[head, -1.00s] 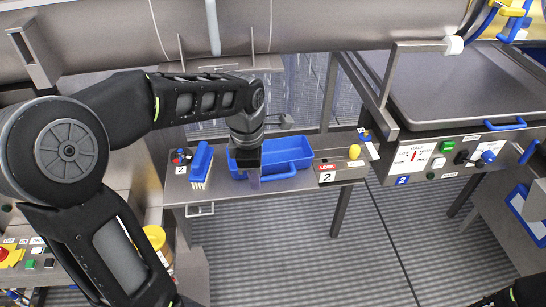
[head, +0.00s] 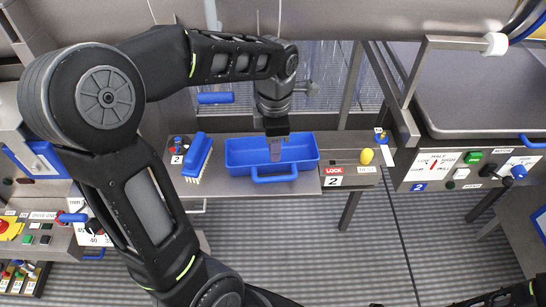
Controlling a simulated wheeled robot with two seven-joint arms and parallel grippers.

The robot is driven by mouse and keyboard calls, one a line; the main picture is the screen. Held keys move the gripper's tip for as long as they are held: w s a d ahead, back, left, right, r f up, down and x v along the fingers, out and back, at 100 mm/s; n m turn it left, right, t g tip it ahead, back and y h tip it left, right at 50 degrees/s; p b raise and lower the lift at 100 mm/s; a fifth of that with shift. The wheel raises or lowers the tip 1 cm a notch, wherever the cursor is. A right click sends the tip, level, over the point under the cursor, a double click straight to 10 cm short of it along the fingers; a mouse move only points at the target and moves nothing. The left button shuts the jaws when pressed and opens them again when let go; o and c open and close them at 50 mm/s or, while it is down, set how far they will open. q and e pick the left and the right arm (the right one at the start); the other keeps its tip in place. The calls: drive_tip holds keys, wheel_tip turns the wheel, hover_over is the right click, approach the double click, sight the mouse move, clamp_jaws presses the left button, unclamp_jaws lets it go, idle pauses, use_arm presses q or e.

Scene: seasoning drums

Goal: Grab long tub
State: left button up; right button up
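The long tub (head: 242,166) is a blue, shallow, rectangular tub with a handle (head: 274,178) on its front side. It stands upright on the steel shelf in the middle of the head view. My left gripper (head: 277,152) points down in front of or over the tub's middle and covers part of its inside. A grey finger shows below the dark gripper body; whether the fingers touch the tub or are apart cannot be told. My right gripper is not in view; only a dark part of my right arm shows at the bottom right.
A blue brush (head: 198,155) with pale bristles stands just left of the tub. A red-and-white LOCK sign (head: 333,175) and a yellow knob (head: 366,156) are to the right. A control panel (head: 465,167) is further right. Open grated floor (head: 300,245) lies in front.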

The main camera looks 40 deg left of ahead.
sight(274, 174)
use_arm(q)
drive_tip(key=shift+f, duration=0.95)
drive_tip(key=shift+s, duration=0.1)
wheel_tip(274, 174, down, 5)
drive_tip(key=shift+f+p, duration=0.1)
drive_tip(key=shift+p, duration=0.5)
drive_tip(key=shift+c, duration=0.3)
clamp_jaws()
idle(0.6)
